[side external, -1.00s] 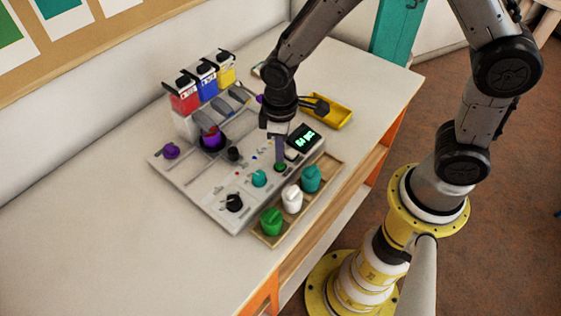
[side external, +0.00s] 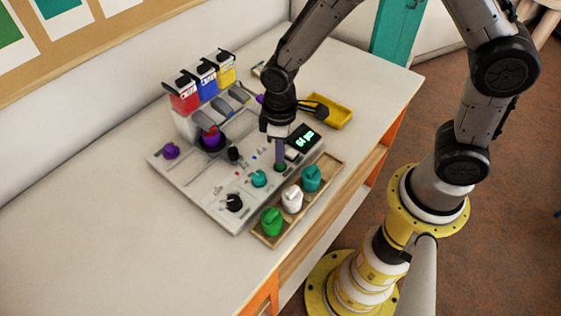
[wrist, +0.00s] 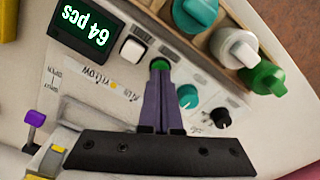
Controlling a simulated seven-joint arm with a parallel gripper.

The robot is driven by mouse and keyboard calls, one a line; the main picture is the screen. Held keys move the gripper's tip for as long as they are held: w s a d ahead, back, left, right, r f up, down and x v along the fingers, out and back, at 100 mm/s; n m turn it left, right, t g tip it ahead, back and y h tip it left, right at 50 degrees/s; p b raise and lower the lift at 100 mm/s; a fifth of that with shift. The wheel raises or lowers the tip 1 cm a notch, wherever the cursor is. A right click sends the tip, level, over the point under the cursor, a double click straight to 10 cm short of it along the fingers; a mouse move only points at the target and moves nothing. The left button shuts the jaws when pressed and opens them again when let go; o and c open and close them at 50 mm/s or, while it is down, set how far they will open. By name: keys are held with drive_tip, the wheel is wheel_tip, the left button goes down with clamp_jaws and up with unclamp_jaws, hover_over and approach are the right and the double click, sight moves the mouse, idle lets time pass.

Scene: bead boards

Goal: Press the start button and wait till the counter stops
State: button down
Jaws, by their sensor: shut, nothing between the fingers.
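The green start button (wrist: 160,64) sits on the grey board (side external: 204,203), below the counter display. My gripper (wrist: 160,75) is shut and empty, with its purple fingertips at the button and covering part of it. In the side view, my gripper (side external: 280,163) points straight down on the green button (side external: 280,168). I cannot tell how far the button is pushed in. The counter display (wrist: 82,28) is lit and reads 64 pcs; it also shows in the side view (side external: 303,138).
A white square button (wrist: 132,49) is close by the fingers. Teal (side external: 259,178) and black (side external: 234,202) knobs stand on the board. A wooden tray (side external: 264,240) holds green, white and teal knobs. Red, blue and yellow containers (side external: 205,82) stand behind. A yellow tray (side external: 338,112) lies at the right.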

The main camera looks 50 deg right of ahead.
drive_tip(key=shift+f, duration=0.55)
drive_tip(key=shift+r, duration=3.55)
